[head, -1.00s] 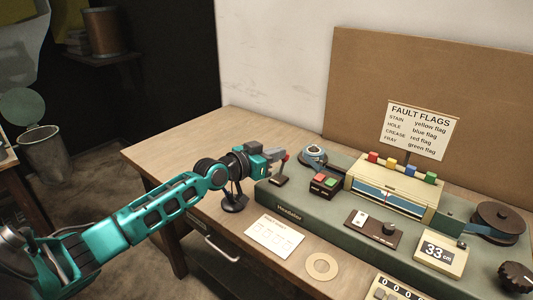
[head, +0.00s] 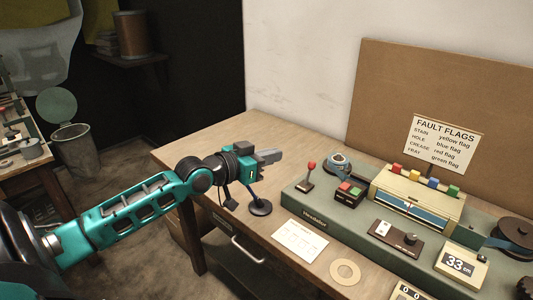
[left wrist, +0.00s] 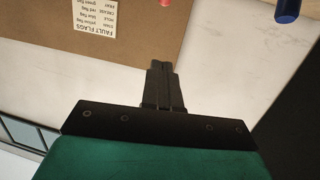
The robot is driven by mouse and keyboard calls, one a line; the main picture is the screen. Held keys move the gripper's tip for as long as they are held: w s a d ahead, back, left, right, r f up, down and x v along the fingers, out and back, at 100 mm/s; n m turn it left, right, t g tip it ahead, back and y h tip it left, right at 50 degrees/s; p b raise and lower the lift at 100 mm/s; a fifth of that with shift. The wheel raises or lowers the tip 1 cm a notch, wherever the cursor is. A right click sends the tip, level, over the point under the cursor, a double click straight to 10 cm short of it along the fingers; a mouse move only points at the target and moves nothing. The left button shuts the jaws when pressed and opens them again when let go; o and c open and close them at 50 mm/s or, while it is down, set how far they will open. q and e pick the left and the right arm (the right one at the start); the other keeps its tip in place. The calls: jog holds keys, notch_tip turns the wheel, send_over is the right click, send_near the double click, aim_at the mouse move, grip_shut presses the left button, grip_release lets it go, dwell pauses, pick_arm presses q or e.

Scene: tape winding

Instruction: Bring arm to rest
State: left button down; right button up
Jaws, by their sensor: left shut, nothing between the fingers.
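My left arm reaches in from the left in the head view. Its gripper (head: 270,156) is shut and empty above the back left part of the wooden table, just left of the red-knobbed lever (head: 311,168). In the left wrist view the closed fingers (left wrist: 162,88) show against the pale wall, with nothing between them. The green winding machine (head: 322,209) stands on the table to the right, apart from the gripper. My right gripper is not in view.
The wooden table (head: 213,146) has free room at its back left. A fault flags sign (head: 443,141) stands behind the machine. A bin (head: 72,144) stands on the floor at left.

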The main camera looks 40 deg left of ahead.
pick_arm(q)
jog(key=shift+s+a+r, duration=0.15)
jog(key=shift+s+r, duration=0.15)
jog(key=shift+s, duration=0.2)
jog(key=shift+f, duration=0.1)
jog(key=s+d+f+g, duration=0.1)
jog(key=s+d+f, duration=0.2)
jog(key=f, duration=0.4)
jog(key=s+d+f+g, duration=0.1)
jog(key=s+d+f, duration=0.3)
jog(key=f, duration=0.4)
jog(key=s+d+f+g+y, duration=0.2)
jog(key=s+d+f+g, duration=0.1)
jog(key=s+d+f, duration=0.8)
jog(key=shift+s+d, duration=0.35)
jog(key=shift+s, duration=0.55)
